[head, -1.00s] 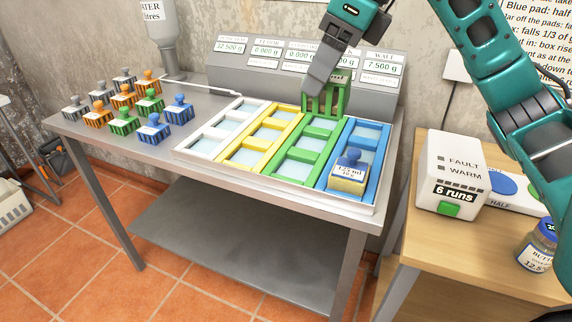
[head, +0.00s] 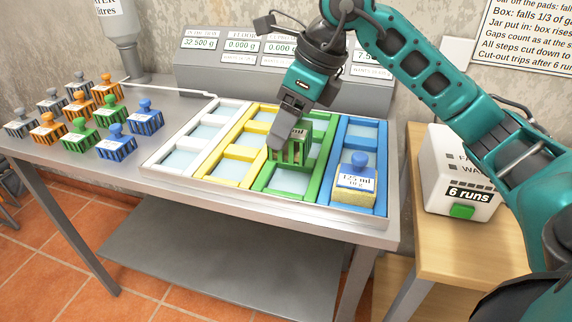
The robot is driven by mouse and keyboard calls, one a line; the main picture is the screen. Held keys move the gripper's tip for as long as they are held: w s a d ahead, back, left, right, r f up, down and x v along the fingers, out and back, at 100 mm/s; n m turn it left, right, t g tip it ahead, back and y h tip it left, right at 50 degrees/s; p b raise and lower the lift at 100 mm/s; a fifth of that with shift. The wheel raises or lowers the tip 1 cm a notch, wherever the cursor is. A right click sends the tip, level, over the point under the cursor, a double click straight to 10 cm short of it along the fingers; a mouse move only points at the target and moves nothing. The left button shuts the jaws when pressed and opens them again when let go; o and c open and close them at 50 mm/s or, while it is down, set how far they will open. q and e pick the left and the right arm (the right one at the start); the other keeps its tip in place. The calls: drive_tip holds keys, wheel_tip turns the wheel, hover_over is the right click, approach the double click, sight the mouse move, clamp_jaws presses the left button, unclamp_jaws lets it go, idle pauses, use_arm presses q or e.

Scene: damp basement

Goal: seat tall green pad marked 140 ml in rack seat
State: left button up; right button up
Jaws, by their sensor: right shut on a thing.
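My right gripper (head: 285,130) is shut on a green pad (head: 290,150) with dark stripes and a pale label too small to read. It holds the pad over the middle part of the rack's green column (head: 262,184). The gripper hides part of the pad, and I cannot tell whether the pad hangs just above the rack or touches it. The green column's front seat (head: 289,181) shows empty. A blue-handled pad marked 125 ml (head: 355,183) sits in the front seat of the blue column (head: 372,138). My left gripper is not in view.
Several grey, orange, green and blue pads, such as a blue one (head: 116,145), stand on the table's left. The white (head: 196,135) and yellow (head: 222,153) columns show empty seats. Display panels (head: 200,70) stand behind the rack. A white 6 runs box (head: 455,180) stands right.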

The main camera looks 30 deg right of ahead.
sight(286, 157)
wheel_tip(286, 157, down, 3)
drive_tip(key=shift+f, duration=0.15)
wheel_tip(286, 157, down, 4)
drive_tip(key=shift+r+b, duration=0.1)
drive_tip(key=shift+b, duration=0.6)
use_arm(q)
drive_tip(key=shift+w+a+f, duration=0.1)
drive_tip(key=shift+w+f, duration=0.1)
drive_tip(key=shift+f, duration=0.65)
use_arm(e)
drive_tip(key=o, duration=1)
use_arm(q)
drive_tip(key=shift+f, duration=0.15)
use_arm(e)
drive_tip(key=shift+o, duration=0.2)
